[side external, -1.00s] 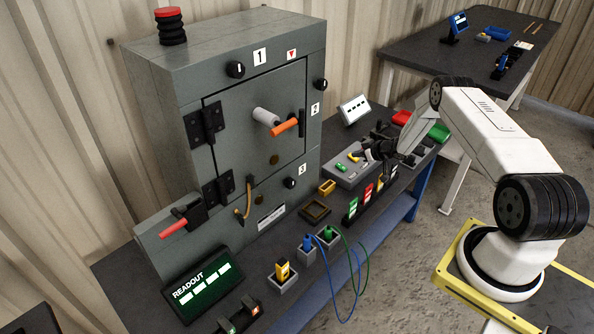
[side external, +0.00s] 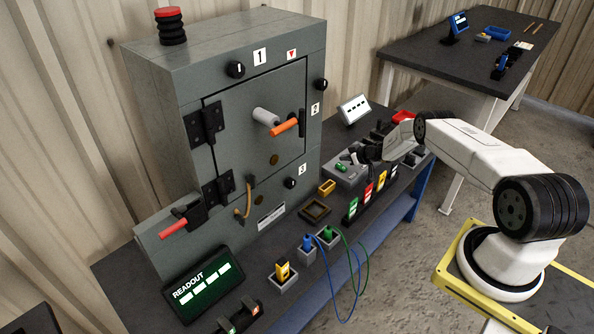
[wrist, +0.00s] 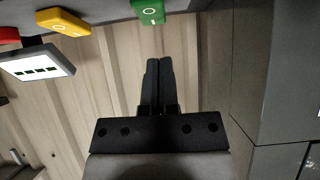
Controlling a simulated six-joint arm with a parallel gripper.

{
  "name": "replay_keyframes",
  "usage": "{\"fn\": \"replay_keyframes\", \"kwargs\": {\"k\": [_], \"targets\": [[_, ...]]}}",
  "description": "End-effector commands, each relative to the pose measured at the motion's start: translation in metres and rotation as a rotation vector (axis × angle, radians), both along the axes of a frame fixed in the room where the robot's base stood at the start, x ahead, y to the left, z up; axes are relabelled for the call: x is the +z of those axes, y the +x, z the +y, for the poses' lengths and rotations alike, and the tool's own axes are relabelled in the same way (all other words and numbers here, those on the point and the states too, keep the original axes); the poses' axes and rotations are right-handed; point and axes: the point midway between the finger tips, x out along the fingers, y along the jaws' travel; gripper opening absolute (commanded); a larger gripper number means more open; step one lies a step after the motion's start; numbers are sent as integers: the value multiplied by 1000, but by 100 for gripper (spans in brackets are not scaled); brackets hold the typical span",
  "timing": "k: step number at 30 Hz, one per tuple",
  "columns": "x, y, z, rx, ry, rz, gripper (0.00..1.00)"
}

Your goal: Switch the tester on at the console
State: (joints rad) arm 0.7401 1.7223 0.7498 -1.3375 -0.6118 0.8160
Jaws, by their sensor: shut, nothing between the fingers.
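The grey console (side external: 346,180) sits on the bench to the right of the cabinet. It carries a green rocker (side external: 341,168), which also shows at the top of the wrist view (wrist: 148,12). A yellow rocker (wrist: 63,22) and part of a red one (wrist: 8,35) are left of it there. My gripper (side external: 357,158) is low over the console, close to the green rocker; contact cannot be told. Its fingers are together and empty in the wrist view (wrist: 160,64). My gripper hides part of the console in the side view.
A small white display (side external: 354,109) stands behind the console. The grey cabinet (side external: 170,90) with its orange-handled door rises to the left.

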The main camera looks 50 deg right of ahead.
Motion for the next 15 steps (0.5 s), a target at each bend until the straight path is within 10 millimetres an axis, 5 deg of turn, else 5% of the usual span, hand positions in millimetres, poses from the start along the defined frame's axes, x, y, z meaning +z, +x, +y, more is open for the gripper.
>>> {"fn": "replay_keyframes", "kwargs": {"k": [15], "targets": [[-25,4,0,0,0,1,0]]}}
